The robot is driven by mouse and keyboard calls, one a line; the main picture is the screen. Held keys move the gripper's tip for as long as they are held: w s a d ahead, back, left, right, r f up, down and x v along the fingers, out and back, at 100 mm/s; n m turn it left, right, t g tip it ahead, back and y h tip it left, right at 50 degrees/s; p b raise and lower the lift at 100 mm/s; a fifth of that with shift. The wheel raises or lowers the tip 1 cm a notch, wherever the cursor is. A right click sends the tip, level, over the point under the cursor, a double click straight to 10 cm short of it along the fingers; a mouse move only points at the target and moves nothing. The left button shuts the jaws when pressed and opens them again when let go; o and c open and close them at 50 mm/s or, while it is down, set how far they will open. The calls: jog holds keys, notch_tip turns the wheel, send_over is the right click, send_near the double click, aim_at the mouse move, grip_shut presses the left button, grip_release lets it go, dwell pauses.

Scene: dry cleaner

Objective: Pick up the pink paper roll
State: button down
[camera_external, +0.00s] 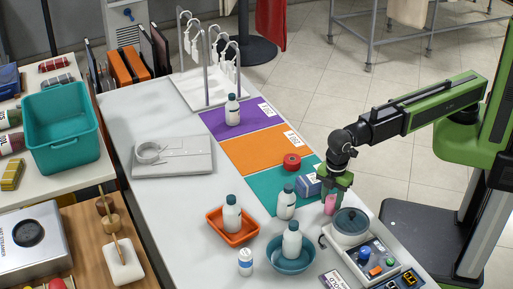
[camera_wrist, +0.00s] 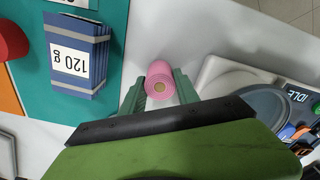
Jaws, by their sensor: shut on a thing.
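The pink paper roll (camera_wrist: 160,86) stands between the two green fingers of my gripper (camera_wrist: 160,92) in the wrist view. The fingers touch it on both sides, and my gripper is shut on it. In the external view the pink paper roll (camera_external: 330,204) shows just below my gripper (camera_external: 332,190), over the white table near the right edge of the teal mat. Whether it is lifted off the table I cannot tell. My gripper hides part of the roll.
A blue block marked 120 g (camera_wrist: 78,55) lies left of my gripper on the teal mat (camera_wrist: 115,12). A device with a grey round lid (camera_external: 351,222) stands close on the right. White bottles, an orange tray (camera_external: 218,221) and a teal bowl (camera_external: 274,262) stand to the left.

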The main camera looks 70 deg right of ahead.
aim_at(332, 196)
jog(key=r+p, duration=0.3)
jog(key=d+r+p, duration=0.1)
jog(key=r, duration=0.1)
jog(key=shift+p, duration=0.3)
jog(key=w+d+r+p, duration=0.3)
jog(key=d+r+p, duration=0.2)
jog(key=d, duration=0.5)
jog(key=shift+d+r+p, duration=0.2)
jog(key=shift+r+p, duration=0.15)
